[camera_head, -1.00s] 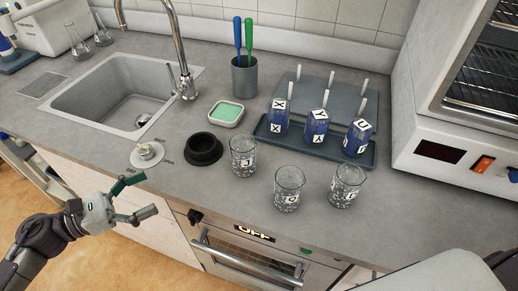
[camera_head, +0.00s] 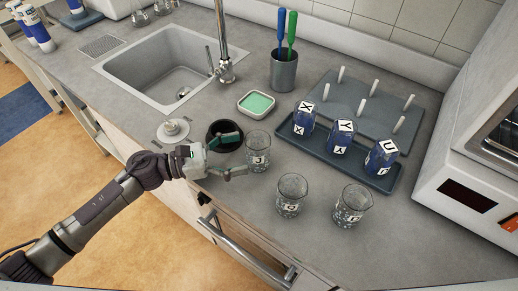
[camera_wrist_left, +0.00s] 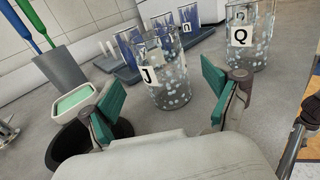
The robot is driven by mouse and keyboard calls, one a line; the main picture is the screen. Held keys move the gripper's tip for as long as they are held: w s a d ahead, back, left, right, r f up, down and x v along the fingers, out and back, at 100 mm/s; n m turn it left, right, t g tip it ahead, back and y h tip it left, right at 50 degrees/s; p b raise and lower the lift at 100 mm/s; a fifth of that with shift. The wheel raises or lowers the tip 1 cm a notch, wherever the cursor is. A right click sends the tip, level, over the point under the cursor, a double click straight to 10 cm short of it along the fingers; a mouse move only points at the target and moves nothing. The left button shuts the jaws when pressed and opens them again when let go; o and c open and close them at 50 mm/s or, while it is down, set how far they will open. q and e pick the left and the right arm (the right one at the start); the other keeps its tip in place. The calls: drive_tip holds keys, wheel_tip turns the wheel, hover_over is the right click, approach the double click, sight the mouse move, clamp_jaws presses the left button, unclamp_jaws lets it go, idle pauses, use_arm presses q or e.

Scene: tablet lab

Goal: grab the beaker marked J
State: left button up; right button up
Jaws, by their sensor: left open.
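The beaker marked J (camera_head: 257,153) is clear glass with a white label and stands upright on the grey counter. My left gripper (camera_head: 243,155) is open just left of it in the head view, its green-padded fingers spread. In the left wrist view the beaker J (camera_wrist_left: 165,82) stands ahead, between the directions of the two fingers (camera_wrist_left: 158,105), and looks free of them. My right gripper is not in view.
Two similar beakers, one marked Q (camera_head: 290,194) and another (camera_head: 352,205), stand to the right. A black round holder (camera_head: 216,146) sits behind my left fingers. A blue tray (camera_head: 375,177) holds lettered blue containers. The counter front edge is near.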

use_arm(q)
drive_tip(key=p+x, duration=0.2)
drive_tip(key=x, duration=0.2)
drive_tip(key=shift+d, duration=0.3)
drive_tip(key=shift+d+f, duration=0.1)
drive_tip(key=shift+d, duration=0.2)
drive_tip(key=shift+a, duration=0.1)
drive_tip(key=shift+c, duration=0.4)
drive_tip(key=c, duration=1.1)
drive_tip(key=shift+c, duration=0.4)
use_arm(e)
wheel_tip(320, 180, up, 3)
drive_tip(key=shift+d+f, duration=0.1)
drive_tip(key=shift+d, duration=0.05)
